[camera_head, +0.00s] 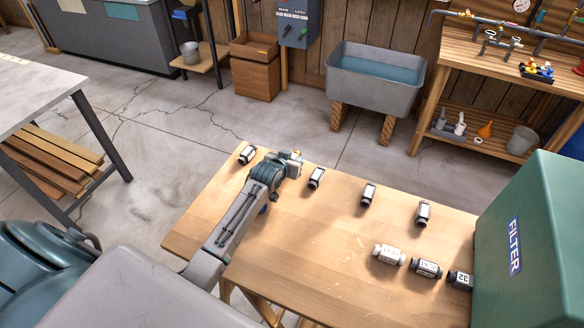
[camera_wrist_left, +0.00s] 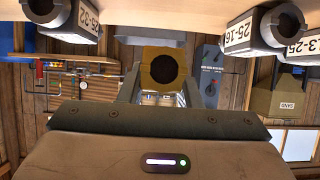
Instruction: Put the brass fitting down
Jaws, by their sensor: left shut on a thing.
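The brass fitting (camera_wrist_left: 162,68) shows in the left wrist view as a yellow-brown piece with a dark round hole, between my left gripper's fingers (camera_wrist_left: 162,88). In the head view, my left gripper (camera_head: 291,161) is over the far edge of the wooden table (camera_head: 300,255), shut on the fitting. Only a small yellowish bit of the fitting (camera_head: 297,152) shows there. I cannot tell whether the fitting touches the table. My right gripper is in neither view.
Labelled holders stand along the far edge, including ones left (camera_head: 247,154) and right (camera_head: 316,177) of the gripper. Others (camera_head: 368,194) (camera_head: 423,213) stand farther right. A pale one (camera_head: 389,255) and dark ones lie near the green FILTER box (camera_head: 530,220). The table's middle is clear.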

